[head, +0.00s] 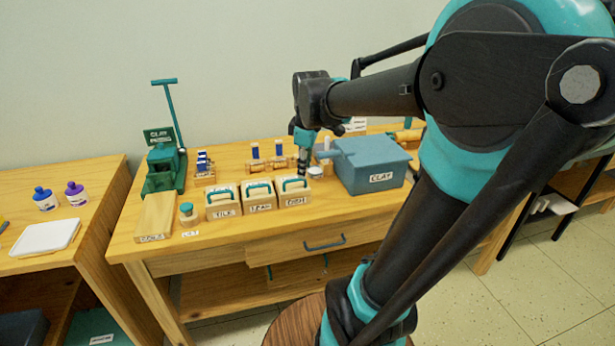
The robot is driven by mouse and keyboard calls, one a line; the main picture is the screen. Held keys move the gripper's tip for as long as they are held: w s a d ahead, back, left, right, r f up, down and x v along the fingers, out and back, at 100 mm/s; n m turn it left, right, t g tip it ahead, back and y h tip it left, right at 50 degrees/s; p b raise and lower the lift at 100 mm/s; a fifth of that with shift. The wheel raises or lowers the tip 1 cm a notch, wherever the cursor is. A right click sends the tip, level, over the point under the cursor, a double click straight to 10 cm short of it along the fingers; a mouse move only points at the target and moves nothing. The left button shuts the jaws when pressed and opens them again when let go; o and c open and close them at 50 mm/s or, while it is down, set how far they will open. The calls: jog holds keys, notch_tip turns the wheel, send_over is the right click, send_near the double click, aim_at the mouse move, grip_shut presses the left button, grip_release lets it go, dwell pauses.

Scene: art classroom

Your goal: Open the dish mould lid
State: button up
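The dish mould (296,201) is a small pale wooden block at the right end of a row of three on the workbench. Its pale lid (283,188) lies flat on top, with a teal arched handle (294,184). The lid appears closed. My gripper (304,172) hangs from the dark arm, pointing down, just behind and above the right side of the dish mould. It appears apart from the handle, but the gap is hard to judge. The fingers are too small and dark to tell whether they are open or shut.
The tile mould (223,213) and another mould (259,205) stand to the left. A blue clay box (372,181) stands close on the right. A green press (165,168) stands at the back left, with a wooden block (155,217) before it. A drawer (300,247) is below.

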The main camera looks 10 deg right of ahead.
jog(key=shift+s+d+f+m, duration=0.1)
jog(key=shift+s+f+m, duration=0.4)
jog(key=shift+f, duration=0.2)
jog(key=shift+s+d+f+m, duration=0.1)
jog(key=shift+s+f+m, duration=0.35)
jog(key=shift+f, duration=0.25)
jog(key=s+d+f+m+t, duration=0.1)
jog(key=s+d+f+m, duration=0.1)
jog(key=s+f+m, duration=0.95)
jog(key=n+g, duration=0.2)
jog(key=n, duration=1.7)
send_near(294, 181)
jog(key=f, duration=0.2)
jog(key=w+f, duration=0.1)
jog(key=f, duration=0.4)
jog(key=shift+w+f, duration=0.2)
jog(key=shift+w, duration=0.15)
grip_shut()
